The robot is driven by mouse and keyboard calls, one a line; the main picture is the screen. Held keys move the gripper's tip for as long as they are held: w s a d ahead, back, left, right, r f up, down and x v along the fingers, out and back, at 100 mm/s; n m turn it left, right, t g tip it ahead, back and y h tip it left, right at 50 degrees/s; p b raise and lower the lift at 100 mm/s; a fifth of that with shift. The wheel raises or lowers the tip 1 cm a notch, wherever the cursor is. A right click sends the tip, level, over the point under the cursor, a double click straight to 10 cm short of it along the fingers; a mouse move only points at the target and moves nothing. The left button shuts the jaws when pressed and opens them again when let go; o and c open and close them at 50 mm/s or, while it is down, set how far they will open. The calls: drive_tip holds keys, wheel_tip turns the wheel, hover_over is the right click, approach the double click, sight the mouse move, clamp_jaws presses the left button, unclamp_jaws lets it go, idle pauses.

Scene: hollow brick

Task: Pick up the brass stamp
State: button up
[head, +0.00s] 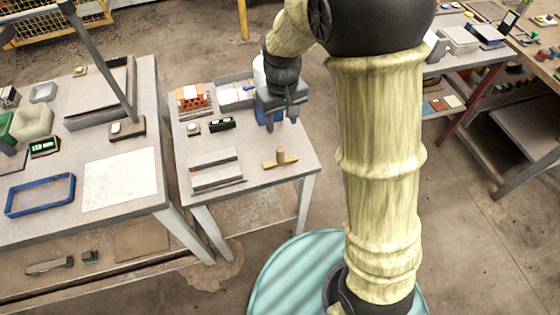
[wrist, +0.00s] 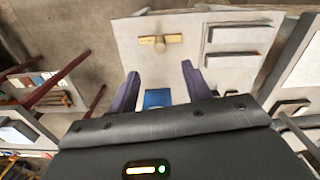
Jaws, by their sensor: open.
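The brass stamp (head: 281,161), a flat tan bar with a short round upright handle, stands on the small grey table near its front right edge. In the wrist view the stamp (wrist: 160,41) shows beyond the fingertips, near the table's edge. My gripper (head: 280,113) hangs over the table's right side, behind the stamp in the head view. In the wrist view its two dark fingers (wrist: 160,70) are spread apart and apart from the stamp. A blue object (wrist: 158,97) shows between the fingers, partly hidden by my gripper; I cannot tell what it is.
Two grey rail-like blocks (head: 217,172) lie left of the stamp. A dark display box (head: 222,123), an orange-red hollow brick (head: 193,96) and a grey tray (head: 237,95) stand farther back. A larger workbench (head: 150,185) adjoins on the left. The tabletop around the stamp is clear.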

sight(281, 149)
drive_tip(key=shift+d, duration=0.15)
wheel_tip(281, 149, down, 12)
drive_tip(key=shift+w+f+p, duration=0.1)
drive_tip(key=shift+p, duration=0.2)
idle(0.4)
drive_tip(key=shift+w+a+f+p, duration=0.1)
drive_tip(key=shift+w+f+p, duration=0.05)
drive_tip(key=shift+f, duration=0.7)
drive_tip(key=shift+w+a+f+p, duration=0.1)
drive_tip(key=shift+w+f+p, duration=0.1)
drive_tip(key=shift+f, duration=0.65)
drive_tip(key=shift+w+a+f+p, duration=0.1)
drive_tip(key=shift+w+f, duration=0.05)
drive_tip(key=shift+f, duration=0.7)
clamp_jaws()
